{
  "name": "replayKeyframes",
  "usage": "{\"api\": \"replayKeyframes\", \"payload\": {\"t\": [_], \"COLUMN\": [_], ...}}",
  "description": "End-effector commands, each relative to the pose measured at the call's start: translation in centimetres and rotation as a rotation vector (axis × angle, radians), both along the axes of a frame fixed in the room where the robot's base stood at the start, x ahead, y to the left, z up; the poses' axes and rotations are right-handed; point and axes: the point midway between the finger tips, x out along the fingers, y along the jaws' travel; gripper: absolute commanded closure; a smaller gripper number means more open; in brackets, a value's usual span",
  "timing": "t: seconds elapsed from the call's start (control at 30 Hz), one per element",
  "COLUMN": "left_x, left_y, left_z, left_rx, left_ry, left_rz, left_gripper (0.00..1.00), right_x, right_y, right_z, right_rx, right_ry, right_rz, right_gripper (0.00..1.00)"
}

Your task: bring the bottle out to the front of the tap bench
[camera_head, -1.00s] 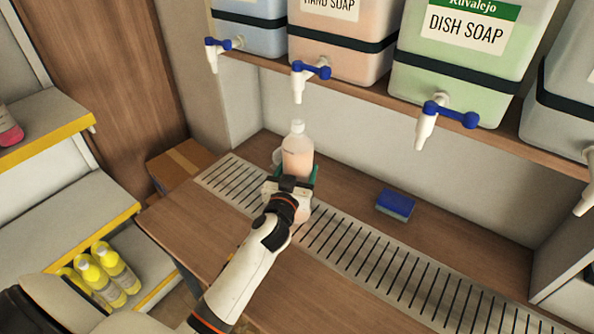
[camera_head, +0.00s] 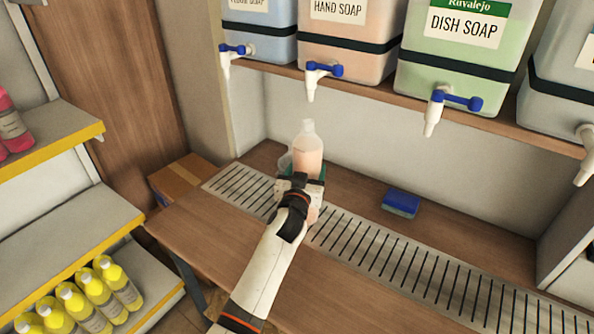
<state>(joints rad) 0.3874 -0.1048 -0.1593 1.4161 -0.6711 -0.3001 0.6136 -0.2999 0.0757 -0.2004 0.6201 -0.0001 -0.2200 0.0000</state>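A clear bottle (camera_head: 308,157) with peach-coloured liquid and a pale top stands upright over the slotted drip grate of the tap bench (camera_head: 215,232). In the picture its top is just below the spout of the hand soap tap (camera_head: 312,85), with a gap between. My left gripper (camera_head: 302,178) is around the bottle's body from the front, with green finger pads at its sides. The wrist hides part of the bottle's lower half, so I cannot tell whether its base touches the grate. My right gripper is out of view.
A blue sponge (camera_head: 401,203) lies behind the grate on the right. Drums with blue-handled taps, including the dish soap drum (camera_head: 457,66), overhang the bench. A cardboard box (camera_head: 182,178) is beyond its left end. Yellow bottles (camera_head: 95,290) fill a left shelf. The bench's front left is clear.

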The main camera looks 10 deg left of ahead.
Motion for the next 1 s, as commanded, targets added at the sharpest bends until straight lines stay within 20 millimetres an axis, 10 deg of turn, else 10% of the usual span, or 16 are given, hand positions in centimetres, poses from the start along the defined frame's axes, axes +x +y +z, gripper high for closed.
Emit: {"api": "replayKeyframes", "payload": {"t": [1.0], "left_x": [-6.5], "left_y": [2.4], "left_z": [0.6], "left_rx": [0.001], "left_ry": [-0.009], "left_rz": [-0.002], "left_gripper": [0.84], "right_x": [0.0], "right_y": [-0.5], "right_z": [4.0], "right_rx": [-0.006], "right_ry": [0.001], "right_rz": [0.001], "right_gripper": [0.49]}}
